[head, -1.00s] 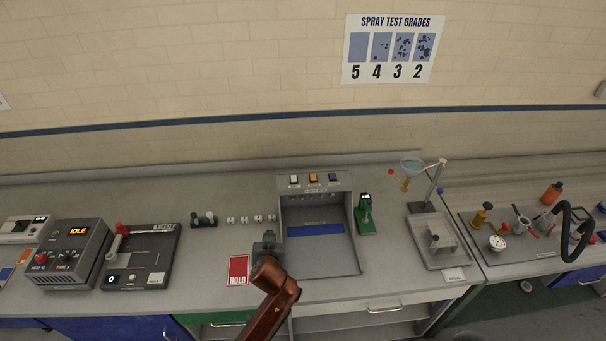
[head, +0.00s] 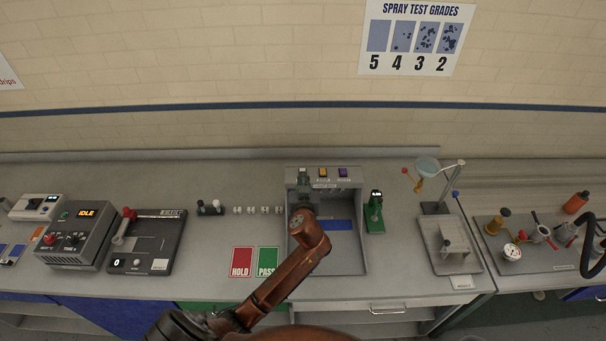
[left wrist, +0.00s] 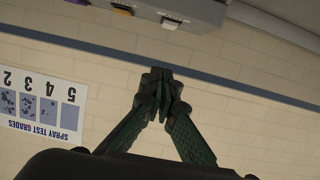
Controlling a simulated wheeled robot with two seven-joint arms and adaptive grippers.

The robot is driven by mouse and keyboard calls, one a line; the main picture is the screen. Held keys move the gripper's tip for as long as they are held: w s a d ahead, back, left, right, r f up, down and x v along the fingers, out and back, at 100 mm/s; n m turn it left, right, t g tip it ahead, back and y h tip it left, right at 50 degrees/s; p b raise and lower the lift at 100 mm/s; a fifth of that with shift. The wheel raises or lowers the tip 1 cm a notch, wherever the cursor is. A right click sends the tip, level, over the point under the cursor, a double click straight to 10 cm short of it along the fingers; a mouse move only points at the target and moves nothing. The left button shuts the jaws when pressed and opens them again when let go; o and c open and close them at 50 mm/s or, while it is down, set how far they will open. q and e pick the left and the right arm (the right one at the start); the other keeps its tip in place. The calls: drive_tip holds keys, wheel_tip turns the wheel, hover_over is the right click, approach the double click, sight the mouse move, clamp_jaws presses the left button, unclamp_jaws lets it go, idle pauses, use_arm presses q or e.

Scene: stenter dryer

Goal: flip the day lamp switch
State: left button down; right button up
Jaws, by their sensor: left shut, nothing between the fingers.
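The light box (head: 288,225) stands on the bench with a row of switches along its top front. The orange switch (head: 323,171) and the purple switch (head: 342,172) show in the head view. The leftmost, white switch is hidden there behind my left gripper (head: 304,174). In the left wrist view, which is upside down, the white switch (left wrist: 171,22) shows at the top edge. My left gripper (left wrist: 161,76) is shut and empty there, below the switch in the picture. Whether it touches the switch I cannot tell. My right gripper is not in view.
A green device (head: 375,214) stands just right of the box. Red HOLD (head: 241,262) and green PASS (head: 267,261) cards lie in front. Small white pieces (head: 257,210) sit to its left. A stand with a glass bowl (head: 428,167) is further right.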

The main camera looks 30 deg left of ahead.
use_arm(q)
drive_tip(key=p+x, duration=0.1)
drive_tip(key=x, duration=0.6)
drive_tip(key=shift+w+a+p, duration=0.1)
drive_tip(key=shift+a+p, duration=0.1)
drive_tip(key=shift+p, duration=0.15)
wheel_tip(320, 180, down, 2)
drive_tip(key=shift+a+f+p, duration=0.1)
drive_tip(key=shift+f+p, duration=0.15)
drive_tip(key=shift+p, duration=0.05)
drive_tip(key=shift+f, duration=0.85)
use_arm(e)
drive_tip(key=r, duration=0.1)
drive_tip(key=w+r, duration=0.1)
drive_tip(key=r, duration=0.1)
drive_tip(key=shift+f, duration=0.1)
